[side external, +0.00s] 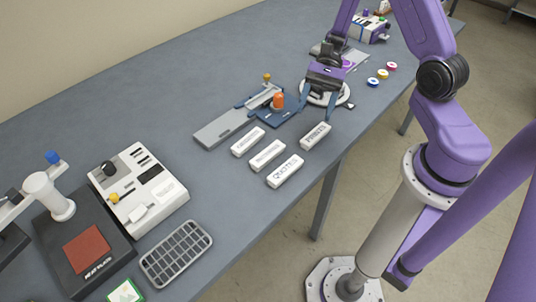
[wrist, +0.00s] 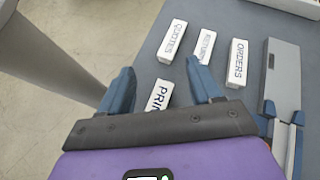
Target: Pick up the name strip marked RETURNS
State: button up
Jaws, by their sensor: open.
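The RETURNS name strip (wrist: 205,46) is a white block with dark lettering, lying between the QUOTES strip (wrist: 172,42) and the ORDERS strip (wrist: 238,63) in the wrist view. Its near end lies close to my right finger, and its last letter is hard to make out. In the side view the RETURNS strip (side external: 267,155) is the middle one of a row of three. My gripper (side external: 316,114) is open and empty, above the table and apart from that strip. In the wrist view, a fourth strip starting PRI (wrist: 160,95) shows between the fingers of my gripper (wrist: 161,72), partly hidden.
A grey and blue slide device (side external: 225,128) with an orange knob (side external: 277,101) stands beside the strips. A white control box (side external: 138,188), a grey slotted tray (side external: 176,254) and a dark press with a red pad (side external: 87,249) stand left. The table's front edge runs close to QUOTES.

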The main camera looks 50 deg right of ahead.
jog(key=w+d+f+m+t+y, duration=0.1)
jog(key=m, duration=0.1)
jog(key=w+d+f+m+t, duration=0.1)
jog(key=d+m+t, duration=0.1)
jog(key=w+d+f+m+t+y, duration=0.1)
jog(key=m, duration=0.1)
jog(key=shift+w+d+f+y, duration=0.15)
jog(key=shift+w+d+y, duration=0.05)
jog(key=shift+w+y, duration=0.1)
send_near(270, 151)
jog(key=x, duration=0.3)
jog(key=shift+s+f, duration=0.2)
jog(key=shift+s, duration=0.05)
jog(key=shift+r+x, duration=0.2)
jog(key=shift+x, duration=2.65)
jog(key=shift+w+a, duration=0.1)
jog(key=shift+w, duration=0.15)
jog(key=shift+c, duration=0.3)
jog(key=c, duration=1)
